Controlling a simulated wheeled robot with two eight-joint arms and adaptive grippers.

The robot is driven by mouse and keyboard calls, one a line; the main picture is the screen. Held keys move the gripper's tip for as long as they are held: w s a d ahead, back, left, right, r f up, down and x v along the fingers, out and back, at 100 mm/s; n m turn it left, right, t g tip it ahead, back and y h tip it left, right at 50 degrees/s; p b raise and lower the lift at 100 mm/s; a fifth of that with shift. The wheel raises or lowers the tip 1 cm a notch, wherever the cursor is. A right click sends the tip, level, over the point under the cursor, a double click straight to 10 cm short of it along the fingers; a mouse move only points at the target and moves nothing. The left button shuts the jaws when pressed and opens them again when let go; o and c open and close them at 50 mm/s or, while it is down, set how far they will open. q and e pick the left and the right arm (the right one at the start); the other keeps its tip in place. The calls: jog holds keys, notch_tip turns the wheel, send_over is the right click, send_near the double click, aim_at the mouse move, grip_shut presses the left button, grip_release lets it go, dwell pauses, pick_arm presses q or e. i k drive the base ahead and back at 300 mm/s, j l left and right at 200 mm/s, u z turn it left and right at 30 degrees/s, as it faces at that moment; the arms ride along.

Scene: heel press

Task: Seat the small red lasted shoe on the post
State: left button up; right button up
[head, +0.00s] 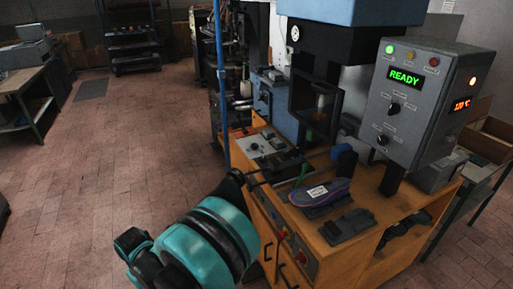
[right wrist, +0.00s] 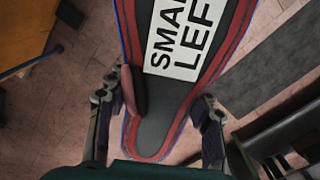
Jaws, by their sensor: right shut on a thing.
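In the right wrist view, a shoe (right wrist: 170,120) shows its dark grey sole with a red band and a thin blue outer edge. Its white label (right wrist: 185,38) reads "SMAL… LEF…", cut off by the frame. My right gripper (right wrist: 165,110) has its fingers on either side of the narrow end, shut on it, with brick floor behind. This gripper and shoe cannot be made out in the head view. The head view shows a labelled blue-purple shoe with red edging (head: 322,193) on a dark stand on the bench. I cannot surely pick out the post. My left gripper is not in view.
The press (head: 300,60) stands behind the wooden bench (head: 350,255). Its control box (head: 430,95) reads READY. An empty dark stand (head: 349,226) sits in front of the shoe. A blue pole (head: 221,70) rises at the bench's left; open brick floor (head: 90,170) lies beyond.

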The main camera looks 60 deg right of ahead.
aim_at(262, 159)
jog(key=i+u, duration=0.15)
jog(key=i, duration=0.55)
jog(key=i+j+z, duration=0.1)
jog(key=i+z, duration=0.35)
jog(key=i, duration=0.3)
